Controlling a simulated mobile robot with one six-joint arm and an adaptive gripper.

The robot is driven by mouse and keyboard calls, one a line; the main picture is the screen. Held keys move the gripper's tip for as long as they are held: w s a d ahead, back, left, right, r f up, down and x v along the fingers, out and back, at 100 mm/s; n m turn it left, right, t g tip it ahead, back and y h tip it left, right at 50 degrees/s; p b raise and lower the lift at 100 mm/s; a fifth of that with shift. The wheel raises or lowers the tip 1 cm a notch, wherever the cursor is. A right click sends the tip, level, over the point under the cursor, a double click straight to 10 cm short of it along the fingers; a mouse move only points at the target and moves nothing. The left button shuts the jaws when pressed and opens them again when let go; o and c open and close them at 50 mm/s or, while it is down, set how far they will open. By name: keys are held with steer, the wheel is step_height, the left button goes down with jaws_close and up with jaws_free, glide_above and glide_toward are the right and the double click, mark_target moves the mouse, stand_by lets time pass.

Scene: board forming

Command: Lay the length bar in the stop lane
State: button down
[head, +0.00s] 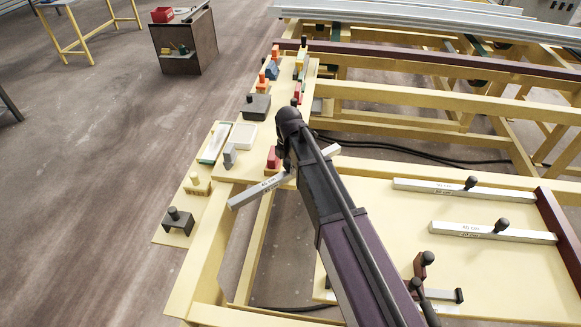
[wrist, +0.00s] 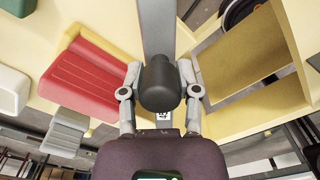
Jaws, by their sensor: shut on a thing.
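My gripper (wrist: 160,84) is shut on the black knob of a silver length bar (head: 252,192). In the wrist view the bar (wrist: 158,28) runs away from me beyond the knob. In the head view it slants over the gap between the narrow tool board and the right-hand panel; my arm hides its middle and the fingers. Its printed marking is too small to read surely. Two other bars, a back one (head: 428,187) and a front one (head: 478,231), lie on the panel (head: 390,245) beside a dark red strip (head: 558,238). I cannot tell which place is the stop lane.
A red block (wrist: 90,84) stands close left of my gripper in the wrist view. The tool board (head: 204,184) carries several blocks, including a dark knobbed block (head: 178,219) and a white tray (head: 242,136). Yellow frame beams (head: 420,100) and open gaps lie behind.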

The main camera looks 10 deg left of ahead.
steer(key=shift+r+p, duration=1.45)
steer(key=shift+r, duration=0.2)
steer(key=s+d, duration=0.3)
steer(key=s, duration=0.4)
steer(key=s+d+r+p, duration=0.1)
steer(key=s+d, duration=0.3)
steer(key=s, duration=0.3)
steer(key=shift+s+d+r, duration=0.15)
steer(key=shift+s+r, duration=0.05)
steer(key=shift+r+p, duration=0.1)
steer(key=shift+p, duration=0.25)
step_height(320, 180, up, 7)
steer(key=p, duration=0.7)
step_height(320, 180, down, 7)
steer(key=b, duration=0.7)
steer(key=shift+r, duration=0.1)
steer(key=shift+f, duration=0.2)
stand_by(1.0)
stand_by(0.5)
step_height(320, 180, up, 8)
steer(key=p, duration=0.7)
steer(key=shift+p, duration=0.3)
